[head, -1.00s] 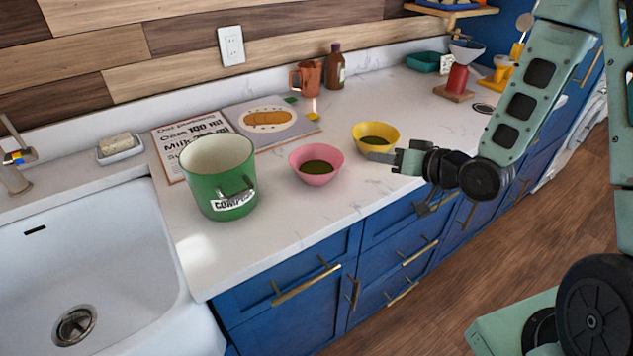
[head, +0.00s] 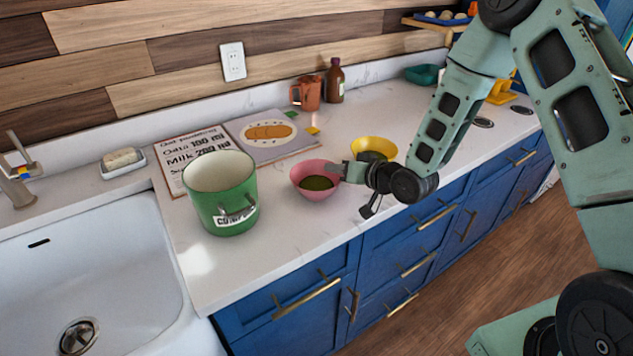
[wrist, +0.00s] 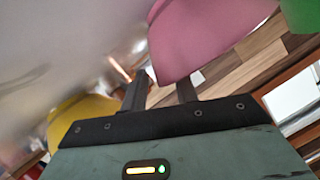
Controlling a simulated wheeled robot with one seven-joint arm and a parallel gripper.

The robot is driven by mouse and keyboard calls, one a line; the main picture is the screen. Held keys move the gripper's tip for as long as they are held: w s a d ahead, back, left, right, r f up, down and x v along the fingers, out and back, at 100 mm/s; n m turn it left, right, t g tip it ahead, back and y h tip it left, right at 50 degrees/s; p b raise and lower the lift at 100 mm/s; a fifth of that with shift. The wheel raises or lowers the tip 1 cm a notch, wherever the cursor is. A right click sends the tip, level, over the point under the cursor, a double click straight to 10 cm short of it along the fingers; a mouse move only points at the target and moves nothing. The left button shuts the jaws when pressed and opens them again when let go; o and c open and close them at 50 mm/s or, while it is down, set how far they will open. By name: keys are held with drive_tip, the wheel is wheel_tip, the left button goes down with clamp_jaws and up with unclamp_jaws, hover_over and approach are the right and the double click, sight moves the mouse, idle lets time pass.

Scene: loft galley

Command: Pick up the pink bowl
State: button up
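The pink bowl (head: 310,190) stands upright on the white counter and holds something dark green. My gripper (head: 340,171) is at the bowl's right rim in the head view, with its fingertips overlapping that edge. In the wrist view the pink bowl (wrist: 195,35) fills the top middle, just beyond the fingertips of my gripper (wrist: 162,82). The two fingers stand apart with a gap between them. I cannot tell whether a finger touches the bowl or whether the rim lies between them.
A green compost pot (head: 221,205) stands left of the bowl. A yellow bowl (head: 374,145) is close behind my gripper, partly hidden. An open cookbook (head: 265,130) lies behind. The sink (head: 90,260) is at far left. The counter in front of the bowl is clear.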

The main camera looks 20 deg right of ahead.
clamp_jaws()
idle(0.4)
wheel_tip(320, 180, up, 10)
drive_tip(key=shift+r+b, duration=0.1)
drive_tip(key=shift+b, duration=0.65)
